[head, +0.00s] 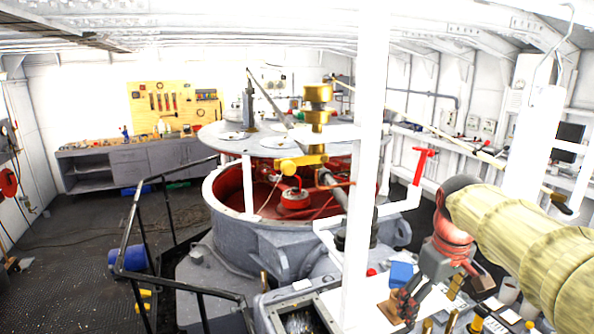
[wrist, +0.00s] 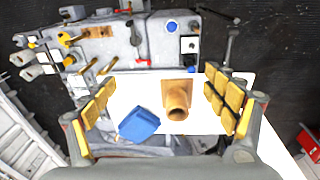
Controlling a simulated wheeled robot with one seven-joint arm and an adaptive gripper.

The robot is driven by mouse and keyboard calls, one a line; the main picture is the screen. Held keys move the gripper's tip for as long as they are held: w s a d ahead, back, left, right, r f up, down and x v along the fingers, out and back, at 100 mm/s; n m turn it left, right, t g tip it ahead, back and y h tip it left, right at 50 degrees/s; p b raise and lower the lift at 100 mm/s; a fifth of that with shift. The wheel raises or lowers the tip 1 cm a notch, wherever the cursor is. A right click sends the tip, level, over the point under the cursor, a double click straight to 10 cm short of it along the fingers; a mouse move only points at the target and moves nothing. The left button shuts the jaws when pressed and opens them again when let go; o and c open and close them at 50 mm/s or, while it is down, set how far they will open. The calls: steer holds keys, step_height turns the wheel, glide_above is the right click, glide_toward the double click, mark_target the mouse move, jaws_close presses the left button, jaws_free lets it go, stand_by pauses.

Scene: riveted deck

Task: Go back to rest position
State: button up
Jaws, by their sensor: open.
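My gripper (wrist: 165,106) is open in the wrist view, its two yellow-padded fingers wide apart with nothing between the pads. Below it, on a white surface (wrist: 205,118), lie a blue block-like object (wrist: 139,124) and a brown piece with a round tube (wrist: 177,102), side by side and apart from the fingers. In the head view my gripper (head: 408,300) is at the lower right, pointing down, close to the blue object (head: 401,274) and the brown piece (head: 389,307). Its fingertips are partly hard to make out there.
A white post (head: 366,170) stands just left of my gripper. A grey bench (wrist: 130,50) with several fittings lies beyond the white surface. A large round grey housing (head: 250,235) and a black railing (head: 135,240) stand left. Open deck floor (head: 70,265) shows at far left.

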steer(key=s+a+f+m+t+b, duration=0.2)
steer(key=s+a+f+b, duration=0.2)
steer(key=s+f+b, duration=0.5)
steer(key=s+a+f+m+t+b, duration=0.2)
steer(key=s+a+f+b, duration=0.3)
steer(key=s+f+b, duration=0.4)
step_height(320, 180, down, 6)
steer(key=shift+s+f, duration=0.15)
steer(key=shift+s, duration=0.65)
